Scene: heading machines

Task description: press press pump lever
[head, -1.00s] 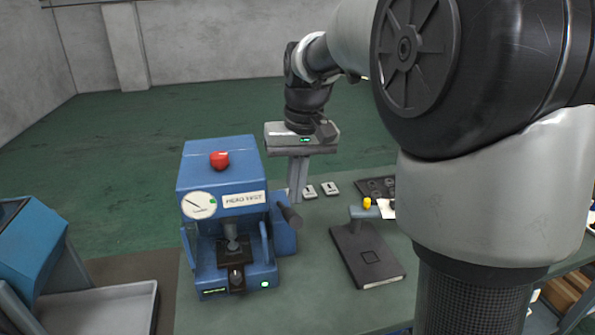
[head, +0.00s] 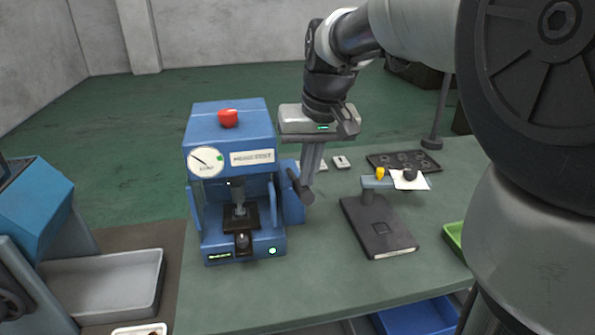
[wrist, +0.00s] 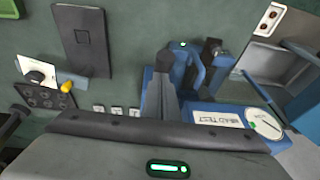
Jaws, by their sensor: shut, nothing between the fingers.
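The blue press (head: 231,132) stands on the left of the green table, with a red knob on top, a round gauge and a "HEAD TEST" label. Its pump lever (head: 301,188) is a dark handle on the press's right side, sloping down and outward. My gripper (head: 309,180) is shut and empty, pointing down with its fingertips at the lever; I cannot tell if they touch. In the wrist view the fingers (wrist: 164,90) lie in line with the dark lever end (wrist: 164,62), beside the press (wrist: 212,113). The fingers partly hide the lever there.
A dark flat stand (head: 380,228) with a yellow-tipped post is right of the press. A dark tray (head: 404,161) and small white plates (head: 341,162) lie behind. A grey bin (head: 105,285) stands at left. The table front is clear.

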